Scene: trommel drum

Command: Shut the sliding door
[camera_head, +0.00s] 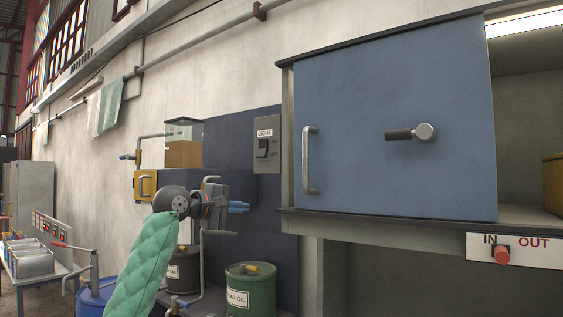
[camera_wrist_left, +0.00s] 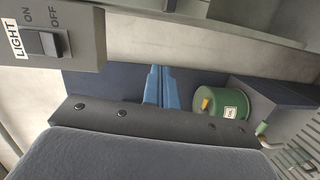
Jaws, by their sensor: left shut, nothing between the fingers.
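The blue sliding door (camera_head: 400,150) covers the left part of a cabinet in the head view. A vertical metal bar handle (camera_head: 310,160) is near its left edge, and a knob with a dark grip (camera_head: 411,133) sits near its middle. The cabinet is open to the right of the door. My left gripper (camera_head: 246,207) has blue fingers, shut and empty, to the left of and below the bar handle, apart from it. Its fingers also show in the left wrist view (camera_wrist_left: 160,86). The door cannot be made out there. My right gripper is not in view.
A light switch box (camera_head: 266,145) is on the wall left of the door. An IN/OUT panel with a red button (camera_head: 502,255) is below the opening. A green oil drum (camera_head: 250,290) stands below my left gripper. A yellow object (camera_head: 553,182) sits inside the cabinet at right.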

